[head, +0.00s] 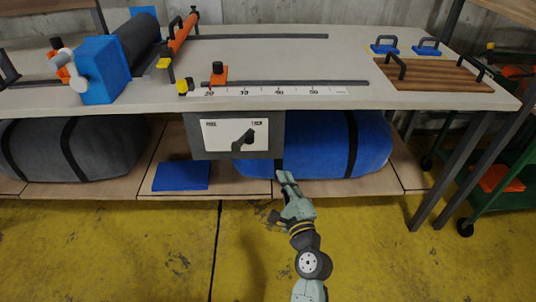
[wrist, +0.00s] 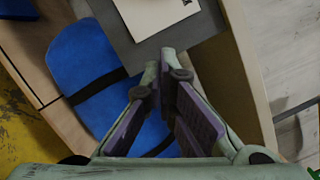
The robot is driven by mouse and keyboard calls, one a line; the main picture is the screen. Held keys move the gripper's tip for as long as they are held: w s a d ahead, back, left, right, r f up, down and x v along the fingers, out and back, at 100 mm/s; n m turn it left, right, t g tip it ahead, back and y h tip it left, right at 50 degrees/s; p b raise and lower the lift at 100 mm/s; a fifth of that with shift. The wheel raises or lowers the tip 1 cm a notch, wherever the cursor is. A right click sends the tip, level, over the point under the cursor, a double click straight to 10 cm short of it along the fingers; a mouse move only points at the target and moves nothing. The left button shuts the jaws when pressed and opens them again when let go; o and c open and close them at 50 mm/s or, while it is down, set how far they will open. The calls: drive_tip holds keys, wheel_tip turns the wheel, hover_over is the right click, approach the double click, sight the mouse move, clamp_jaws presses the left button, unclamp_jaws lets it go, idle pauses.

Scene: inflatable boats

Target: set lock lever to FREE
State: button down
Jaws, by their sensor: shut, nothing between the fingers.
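The lock lever (head: 243,142) is a dark handle on a white plate (head: 223,131) with small dark labels at its upper left and upper right. The lever slants from lower left to upper right. The plate sits on a grey panel (head: 198,152) under the bench's front edge. My gripper (head: 283,177) is below and to the right of the panel, apart from the lever. In the wrist view my gripper (wrist: 160,62) has its fingertips together with nothing between them. A corner of the white plate (wrist: 150,16) shows at the top there; the lever is mostly out of view.
A blue rolled bundle (head: 335,145) and a grey one (head: 75,150) lie on the lower shelf. A blue folded piece (head: 181,176) lies between them. The bench top (head: 300,60) overhangs the panel. A green cart (head: 490,185) stands at right. The yellow floor (head: 130,250) in front is clear.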

sight(242, 143)
drive_tip(key=w+a+r+p, duration=0.1)
drive_tip(key=w+a, duration=0.1)
drive_tip(key=w, duration=0.1)
drive_tip(key=w+a+r+p, duration=0.1)
drive_tip(key=w+p, duration=0.1)
drive_tip(key=w, duration=0.1)
drive_tip(key=w+a+r+p, duration=0.1)
drive_tip(key=w+a, duration=0.1)
drive_tip(key=w, duration=0.1)
drive_tip(key=shift+w+a, duration=0.3)
drive_tip(key=shift+a, duration=0.05)
drive_tip(key=shift+w+p, duration=0.1)
drive_tip(key=shift+p, duration=0.2)
drive_tip(key=shift+r, duration=0.2)
drive_tip(key=shift+a+r+n, duration=0.1)
drive_tip(key=shift+n, duration=0.4)
